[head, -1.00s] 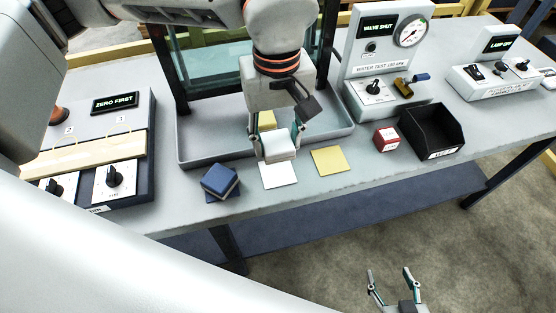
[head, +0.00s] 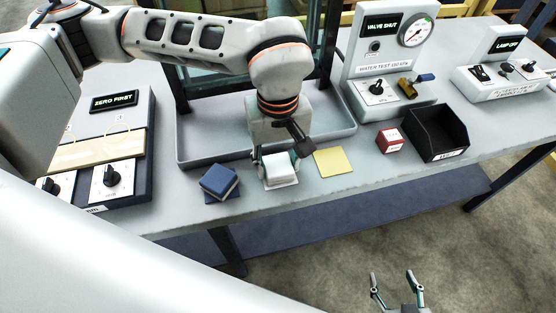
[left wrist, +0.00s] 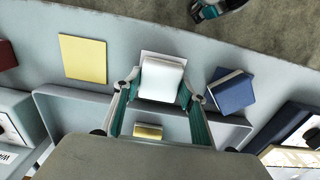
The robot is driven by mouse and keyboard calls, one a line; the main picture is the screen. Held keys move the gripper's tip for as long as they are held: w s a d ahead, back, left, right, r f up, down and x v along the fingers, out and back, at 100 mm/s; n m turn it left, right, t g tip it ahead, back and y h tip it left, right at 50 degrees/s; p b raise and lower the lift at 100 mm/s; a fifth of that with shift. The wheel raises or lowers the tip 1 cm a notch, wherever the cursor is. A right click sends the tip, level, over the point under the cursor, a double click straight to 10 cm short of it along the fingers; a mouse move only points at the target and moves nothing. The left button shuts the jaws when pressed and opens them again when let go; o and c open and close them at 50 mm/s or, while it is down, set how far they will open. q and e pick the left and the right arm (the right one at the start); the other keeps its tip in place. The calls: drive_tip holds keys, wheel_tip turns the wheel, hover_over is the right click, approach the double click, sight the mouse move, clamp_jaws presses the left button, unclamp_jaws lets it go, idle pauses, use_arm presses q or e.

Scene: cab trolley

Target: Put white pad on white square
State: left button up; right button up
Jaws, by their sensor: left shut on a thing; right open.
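The white pad (head: 279,167) is between the fingers of my left gripper (head: 279,172), which is shut on it. In the left wrist view the pad (left wrist: 161,80) lies over the white square (left wrist: 148,56), and only a thin edge of the square shows around it. In the head view the square is mostly covered by the pad and fingers. I cannot tell whether the pad touches the square or is slightly above it. My right gripper (head: 396,290) is open and empty, low in front of the table, over the floor.
A blue pad (head: 219,181) sits left of the white pad. A yellow square (head: 332,162) lies to the right. A yellow pad (left wrist: 148,131) is in the grey tray (left wrist: 75,99). A red block (head: 389,140) and black bin (head: 434,133) stand further right.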

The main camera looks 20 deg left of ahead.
sight(278, 165)
use_arm(q)
drive_tip(key=o, duration=1.1)
drive_tip(key=shift+f, duration=0.15)
drive_tip(key=shift+o, duration=0.2)
wheel_tip(278, 165, up, 12)
drive_tip(key=p, duration=0.1)
drive_tip(key=shift+r+p, duration=0.2)
drive_tip(key=shift+p, duration=0.1)
drive_tip(key=shift+s, duration=0.1)
